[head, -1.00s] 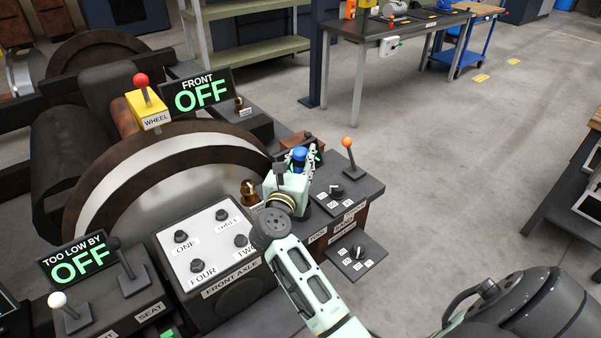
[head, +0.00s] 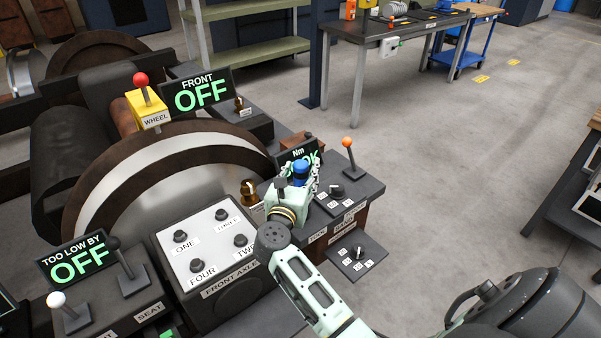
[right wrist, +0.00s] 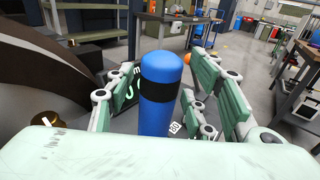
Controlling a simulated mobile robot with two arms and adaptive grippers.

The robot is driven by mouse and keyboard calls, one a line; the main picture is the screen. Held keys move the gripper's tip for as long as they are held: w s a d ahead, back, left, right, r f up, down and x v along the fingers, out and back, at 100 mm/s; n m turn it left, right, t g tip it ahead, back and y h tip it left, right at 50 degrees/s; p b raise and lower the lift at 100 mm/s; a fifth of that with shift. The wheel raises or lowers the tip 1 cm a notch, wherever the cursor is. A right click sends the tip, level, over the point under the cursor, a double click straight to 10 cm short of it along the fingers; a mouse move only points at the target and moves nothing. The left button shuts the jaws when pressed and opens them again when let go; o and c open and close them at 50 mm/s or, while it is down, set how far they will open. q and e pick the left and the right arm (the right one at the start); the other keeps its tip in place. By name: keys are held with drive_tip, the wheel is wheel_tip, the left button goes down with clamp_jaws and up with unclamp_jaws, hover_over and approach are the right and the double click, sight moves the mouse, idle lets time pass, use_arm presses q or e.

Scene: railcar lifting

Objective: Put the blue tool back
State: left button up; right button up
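The blue tool (head: 300,172) is an upright blue cylinder with a dark band. It stands between the fingers of my right gripper (head: 302,184), above the dark bench top beside the wheel. In the right wrist view the blue tool (right wrist: 160,90) fills the middle, with the light green fingers of my right gripper (right wrist: 165,100) on either side. It moves along with the gripper, so the gripper is shut on it. The tool's lower end is hidden. A display (head: 302,155) reading "Nm" and "OK" stands just behind it. My left gripper is not in view.
An orange-knobbed lever (head: 349,155) and a small dial panel (head: 355,259) are close on the right. A brass-coloured piece (head: 250,191) and the large wheel (head: 165,190) are on the left. A front axle button panel (head: 210,245) is nearer. Open floor lies to the right.

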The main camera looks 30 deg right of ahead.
drive_tip(key=shift+r, duration=0.15)
drive_tip(key=v, duration=0.7)
drive_tip(key=shift+s+a, duration=0.2)
